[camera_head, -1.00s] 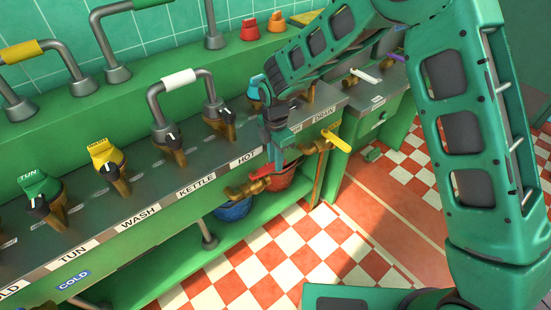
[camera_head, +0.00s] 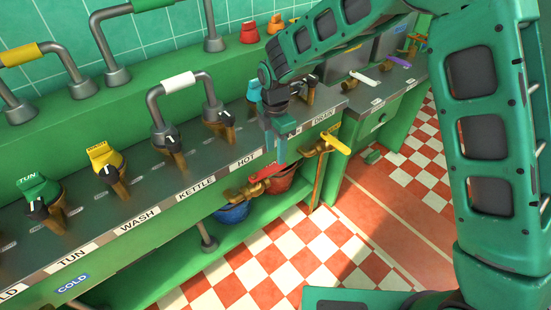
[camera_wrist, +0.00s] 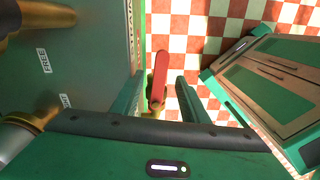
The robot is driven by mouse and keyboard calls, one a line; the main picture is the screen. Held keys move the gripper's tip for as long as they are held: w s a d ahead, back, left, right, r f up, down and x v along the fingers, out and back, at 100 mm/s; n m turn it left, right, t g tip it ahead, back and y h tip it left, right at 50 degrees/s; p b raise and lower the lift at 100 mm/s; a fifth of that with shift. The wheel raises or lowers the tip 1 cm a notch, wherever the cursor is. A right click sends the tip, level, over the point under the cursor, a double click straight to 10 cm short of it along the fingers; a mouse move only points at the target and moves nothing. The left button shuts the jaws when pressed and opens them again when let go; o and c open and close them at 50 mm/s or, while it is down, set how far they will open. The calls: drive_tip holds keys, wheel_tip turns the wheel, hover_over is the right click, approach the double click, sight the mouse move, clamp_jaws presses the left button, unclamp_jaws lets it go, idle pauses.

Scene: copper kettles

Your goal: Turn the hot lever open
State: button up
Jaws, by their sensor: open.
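In the wrist view the red lever (camera_wrist: 159,76) lies lengthwise between my two fingers, with visible space toward the right finger. My gripper (camera_head: 281,150) is open, fingers pointing down, just above and beside the lever in the head view. Contact cannot be told. The valve is mostly hidden behind the gripper body in the wrist view.
A yellow lever (camera_head: 335,143) on another brass valve is to the right. A blue bucket (camera_head: 232,212) and a red bucket (camera_head: 279,179) stand below. Knobs and a white-sleeved pipe (camera_head: 178,80) rise from the counter. The checkered floor in front is open.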

sight(276, 166)
wheel_tip(276, 166, up, 5)
drive_tip(key=shift+r, duration=0.15)
